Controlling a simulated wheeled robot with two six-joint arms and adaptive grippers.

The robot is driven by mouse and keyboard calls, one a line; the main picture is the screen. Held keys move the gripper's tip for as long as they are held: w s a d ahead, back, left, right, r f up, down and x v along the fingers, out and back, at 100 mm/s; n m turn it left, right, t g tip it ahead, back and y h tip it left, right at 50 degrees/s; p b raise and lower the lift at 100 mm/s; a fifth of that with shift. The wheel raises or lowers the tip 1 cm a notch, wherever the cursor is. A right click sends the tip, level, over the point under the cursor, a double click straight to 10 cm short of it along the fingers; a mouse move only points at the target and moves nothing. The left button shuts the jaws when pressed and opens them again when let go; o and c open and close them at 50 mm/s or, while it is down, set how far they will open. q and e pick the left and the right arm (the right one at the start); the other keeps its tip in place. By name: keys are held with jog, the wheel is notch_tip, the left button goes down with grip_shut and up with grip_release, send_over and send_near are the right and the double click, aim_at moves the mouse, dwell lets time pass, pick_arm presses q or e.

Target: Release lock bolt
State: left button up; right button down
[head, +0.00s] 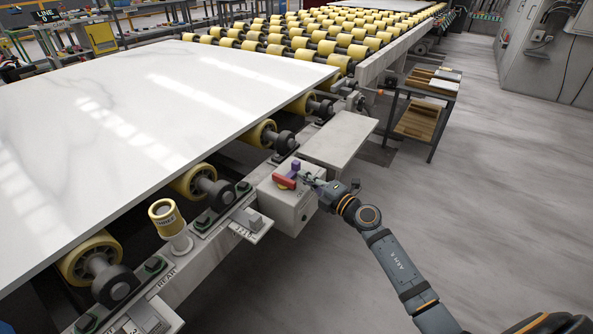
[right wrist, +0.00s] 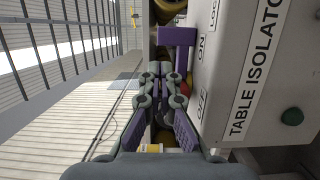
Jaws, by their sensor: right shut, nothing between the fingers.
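A grey isolator box (head: 292,204) is fixed to the side of the roller table. It bears a red handle (head: 284,182) and a small purple bolt (head: 295,167) beside it. In the right wrist view the purple bolt (right wrist: 179,37) looks T- or L-shaped, against the box face (right wrist: 230,60) marked ON, OFF and TABLE ISOLATOR. My right gripper (head: 309,178) is at the box's right upper edge, shut and empty. In the right wrist view its purple-padded fingers (right wrist: 164,82) point at the bolt; I cannot tell whether they touch it. My left gripper is not in view.
A white marble slab (head: 130,120) lies on yellow rollers (head: 262,133) left of the box. A metal ledge (head: 340,138) is just behind the box. A yellow-topped post (head: 167,217) stands at front left. The floor (head: 480,200) at right is clear.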

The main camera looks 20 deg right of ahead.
aim_at(297, 171)
jog(key=x, duration=0.4)
jog(key=shift+w, duration=0.1)
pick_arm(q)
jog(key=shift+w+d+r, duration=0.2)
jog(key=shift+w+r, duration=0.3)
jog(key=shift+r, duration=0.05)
pick_arm(e)
jog(key=w+d+b, duration=0.1)
jog(key=w+d, duration=0.1)
jog(key=d, duration=0.1)
jog(key=shift+w+d+f+b, duration=0.15)
jog(key=shift+w+d+b, duration=0.05)
jog(key=shift+w+b, duration=0.2)
jog(key=shift+d, duration=0.1)
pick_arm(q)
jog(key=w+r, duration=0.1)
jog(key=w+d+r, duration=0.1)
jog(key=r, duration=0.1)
pick_arm(e)
jog(key=shift+r, duration=0.2)
